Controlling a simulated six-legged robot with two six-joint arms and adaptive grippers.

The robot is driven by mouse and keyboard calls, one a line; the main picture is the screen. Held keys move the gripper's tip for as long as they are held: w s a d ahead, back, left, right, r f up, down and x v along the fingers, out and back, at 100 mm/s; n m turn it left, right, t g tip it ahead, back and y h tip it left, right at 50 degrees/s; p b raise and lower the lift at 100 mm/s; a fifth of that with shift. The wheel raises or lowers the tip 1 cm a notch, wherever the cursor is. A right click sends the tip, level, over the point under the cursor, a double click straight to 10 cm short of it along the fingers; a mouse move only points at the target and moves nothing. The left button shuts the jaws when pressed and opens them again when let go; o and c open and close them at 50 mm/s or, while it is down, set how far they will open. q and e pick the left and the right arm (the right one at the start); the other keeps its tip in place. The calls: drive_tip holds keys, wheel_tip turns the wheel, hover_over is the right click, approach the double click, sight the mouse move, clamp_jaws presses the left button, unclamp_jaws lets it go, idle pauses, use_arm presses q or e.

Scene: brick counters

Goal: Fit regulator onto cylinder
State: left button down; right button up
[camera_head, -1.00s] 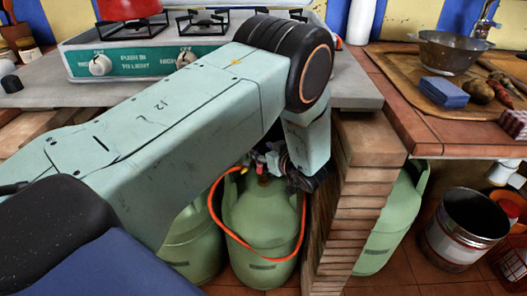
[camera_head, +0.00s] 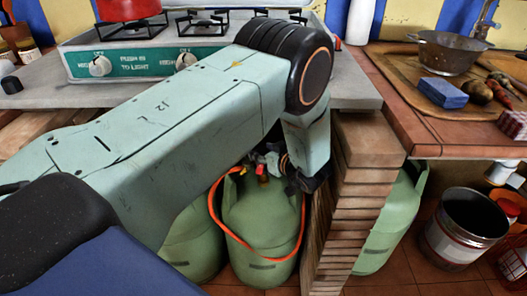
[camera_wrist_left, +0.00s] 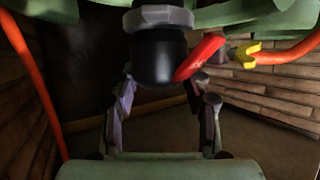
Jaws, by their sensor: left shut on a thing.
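A green gas cylinder (camera_head: 262,222) stands upright under the counter, its valve near the left gripper (camera_head: 272,160). The regulator (camera_head: 260,170) shows there as a small dark and red piece with an orange hose (camera_head: 221,190) looping down in front of the cylinder. In the left wrist view, the gripper (camera_wrist_left: 161,80) is shut on the regulator's black body (camera_wrist_left: 158,58). The regulator has a grey nut and a red lever; a yellow fitting (camera_wrist_left: 247,53) is on the hose. Green cylinder parts (camera_wrist_left: 262,24) show at the top. Whether regulator and valve touch is unclear.
A brick pillar (camera_head: 345,215) stands close on the right of the cylinder. Another green cylinder (camera_head: 195,245) is on its left, and one (camera_head: 390,230) is beyond the pillar. A metal bucket (camera_head: 466,225) is at the right. The stove counter (camera_head: 355,88) is overhead.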

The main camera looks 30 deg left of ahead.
use_arm(q)
drive_tip(key=shift+f+b, duration=0.65)
drive_tip(key=shift+f, duration=0.75)
idle(2.6)
drive_tip(key=shift+f, duration=0.25)
idle(1.3)
drive_tip(key=c, duration=0.6)
unclamp_jaws()
drive_tip(key=shift+o, duration=0.2)
wheel_tip(320, 180, up, 10)
